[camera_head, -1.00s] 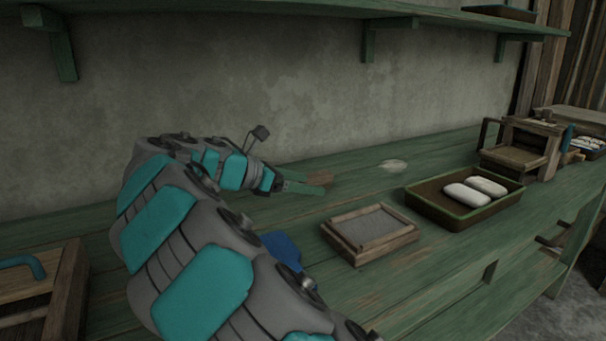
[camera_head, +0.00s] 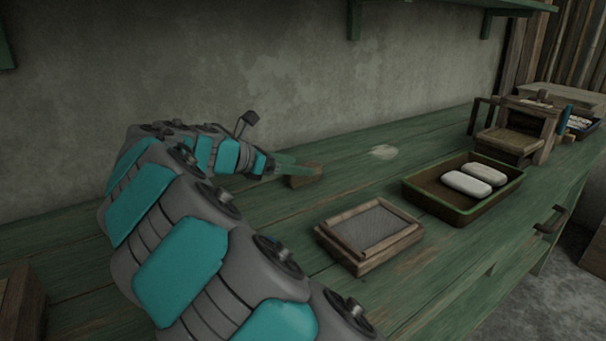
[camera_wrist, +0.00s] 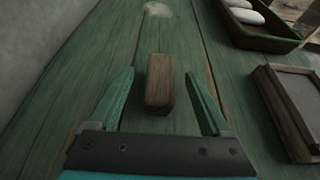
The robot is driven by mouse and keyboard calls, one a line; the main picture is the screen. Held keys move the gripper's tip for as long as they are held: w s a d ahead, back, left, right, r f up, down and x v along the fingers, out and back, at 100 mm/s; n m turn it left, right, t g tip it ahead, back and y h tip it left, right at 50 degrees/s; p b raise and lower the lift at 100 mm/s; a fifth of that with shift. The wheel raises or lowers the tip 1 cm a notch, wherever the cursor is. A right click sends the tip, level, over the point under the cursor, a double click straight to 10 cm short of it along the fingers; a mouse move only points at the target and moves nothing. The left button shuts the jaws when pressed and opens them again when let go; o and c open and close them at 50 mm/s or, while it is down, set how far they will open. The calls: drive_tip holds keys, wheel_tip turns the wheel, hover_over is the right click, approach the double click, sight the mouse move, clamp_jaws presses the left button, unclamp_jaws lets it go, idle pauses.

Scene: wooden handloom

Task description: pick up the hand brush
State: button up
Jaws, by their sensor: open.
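The hand brush appears as a small brown wooden block (camera_wrist: 160,84) on the green bench top; bristles cannot be made out. In the head view the brown block (camera_head: 306,177) shows at the tip of my gripper (camera_head: 298,169), partly hidden by a finger. In the wrist view my gripper (camera_wrist: 158,98) is open, with one green finger on each side of the block. The block's near end lies between the fingers and its far end reaches past the fingertips. A gap shows on both sides, so neither finger seems to touch it.
A wooden frame with grey mesh (camera_head: 366,238) lies on the bench right of my arm. Beyond it a tray (camera_head: 430,203) holds two pale oval pieces (camera_head: 474,180). A wooden box-like device (camera_head: 508,140) stands farther right. The wall (camera_head: 300,80) rises behind the bench.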

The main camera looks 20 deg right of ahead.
drive_tip(key=b+x, duration=0.1)
drive_tip(key=x, duration=0.2)
drive_tip(key=shift+s+a+f, duration=0.1)
drive_tip(key=shift+f, duration=0.05)
drive_tip(key=shift+d, duration=0.35)
drive_tip(key=shift+c, duration=0.4)
clamp_jaws()
